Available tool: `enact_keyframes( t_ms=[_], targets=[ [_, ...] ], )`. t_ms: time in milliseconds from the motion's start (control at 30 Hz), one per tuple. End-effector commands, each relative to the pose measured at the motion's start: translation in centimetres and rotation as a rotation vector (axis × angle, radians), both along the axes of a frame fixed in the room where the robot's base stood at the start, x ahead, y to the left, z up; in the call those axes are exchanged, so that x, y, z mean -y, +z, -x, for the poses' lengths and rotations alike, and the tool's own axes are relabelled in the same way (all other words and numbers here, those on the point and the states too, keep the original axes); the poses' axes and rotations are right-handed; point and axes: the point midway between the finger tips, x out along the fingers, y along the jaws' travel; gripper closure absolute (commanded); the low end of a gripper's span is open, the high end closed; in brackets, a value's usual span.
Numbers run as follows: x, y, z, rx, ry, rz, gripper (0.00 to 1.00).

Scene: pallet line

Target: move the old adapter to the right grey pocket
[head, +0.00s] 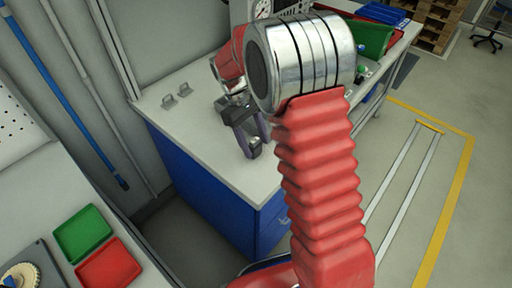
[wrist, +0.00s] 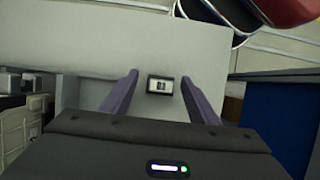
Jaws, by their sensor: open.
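A small dark-edged block with a white label, which looks like the adapter (wrist: 160,85), lies between my fingers in the wrist view. In the head view a small light and dark piece (head: 254,149) shows at my fingertips, over the white bench. My gripper (head: 258,152) points down with its two purple fingers apart; they also show in the wrist view (wrist: 159,77), with a gap on each side of the block. Two small grey holders stand on the bench to the left, a left one (head: 168,101) and a right one (head: 184,89); their insides are too small to make out.
The white bench top (head: 200,135) is clear between the grey holders and my gripper. A green tray (head: 83,234) and a red tray (head: 109,264) lie on a nearer surface at lower left. A gauge (head: 263,9) and a green bin (head: 374,38) are at the back.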

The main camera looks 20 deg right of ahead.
Motion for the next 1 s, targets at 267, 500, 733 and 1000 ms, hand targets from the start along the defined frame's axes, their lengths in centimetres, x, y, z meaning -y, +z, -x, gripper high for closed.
enact_keyframes(
  t_ms=[267,500,733,1000],
  targets=[
    [-0.01,0.04,-0.01,0.0,0.0,0.0,0.45],
    [0.0,0.06,-0.02,0.0,0.0,0.0,0.48],
    [0.0,0.06,-0.02,0.0,0.0,0.0,0.64],
    [0.01,0.06,-0.02,0.0,0.0,0.0,0.83]
  ],
)
